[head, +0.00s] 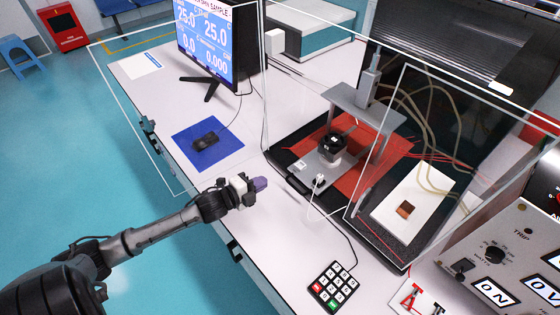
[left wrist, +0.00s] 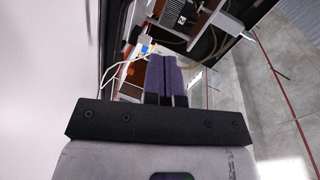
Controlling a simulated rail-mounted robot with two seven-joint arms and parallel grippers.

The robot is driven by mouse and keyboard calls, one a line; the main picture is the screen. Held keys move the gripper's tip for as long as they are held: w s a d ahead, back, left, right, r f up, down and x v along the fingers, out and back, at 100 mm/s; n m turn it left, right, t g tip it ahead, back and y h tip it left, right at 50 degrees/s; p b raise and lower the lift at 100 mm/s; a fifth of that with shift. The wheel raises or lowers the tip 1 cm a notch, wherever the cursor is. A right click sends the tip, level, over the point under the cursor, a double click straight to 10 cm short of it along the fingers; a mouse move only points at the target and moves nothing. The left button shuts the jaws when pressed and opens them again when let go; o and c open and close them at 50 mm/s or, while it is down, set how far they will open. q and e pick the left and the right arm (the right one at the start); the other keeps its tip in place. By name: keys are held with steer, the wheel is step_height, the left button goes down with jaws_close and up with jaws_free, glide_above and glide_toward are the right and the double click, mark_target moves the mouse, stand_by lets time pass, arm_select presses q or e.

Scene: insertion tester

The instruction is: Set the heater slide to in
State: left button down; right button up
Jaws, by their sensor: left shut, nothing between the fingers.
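My left gripper (head: 259,184) is shut and empty, with its purple fingers together. It is above the white bench, just outside the front left of the tester's clear enclosure. The closed fingers also show in the left wrist view (left wrist: 164,76), pointing toward the tester. In the head view a grey metal plate (head: 311,176) carries a black round block (head: 332,144) under a grey bracket (head: 360,104). This plate looks like the heater slide, but I cannot tell its setting. A small white fitting (head: 319,180) with a cable is at its front. The gripper is apart from the plate.
The clear enclosure's frame edges stand around the tester. A keypad (head: 333,287) lies on the bench at the front. A blue mat (head: 208,146) with a black mouse and a monitor (head: 214,38) are farther left. A control panel (head: 510,258) is at right.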

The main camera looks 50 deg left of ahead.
mark_target(296, 167)
arm_select(q)
step_height(296, 167, down, 2)
steer(key=shift+f+m+g+y, duration=0.1)
steer(key=shift+m+g+y, duration=0.3)
steer(key=shift+m+g, duration=0.3)
steer(key=shift+w, duration=0.25)
steer(key=b+x, duration=0.1)
steer(key=x, duration=0.2)
steer(key=b+x, duration=0.1)
steer(key=x, duration=0.3)
steer(key=r+x, duration=0.1)
steer(key=x, duration=0.3)
steer(key=shift+w+a+f+b, duration=0.1)
steer(key=shift+w+a+b, duration=0.2)
steer(key=shift+b, duration=0.1)
steer(key=shift+w+d, duration=0.1)
steer(key=shift+w, duration=0.65)
arm_select(e)
steer(key=f, duration=0.3)
steer(key=shift+d, duration=0.25)
steer(key=shift+d, duration=0.1)
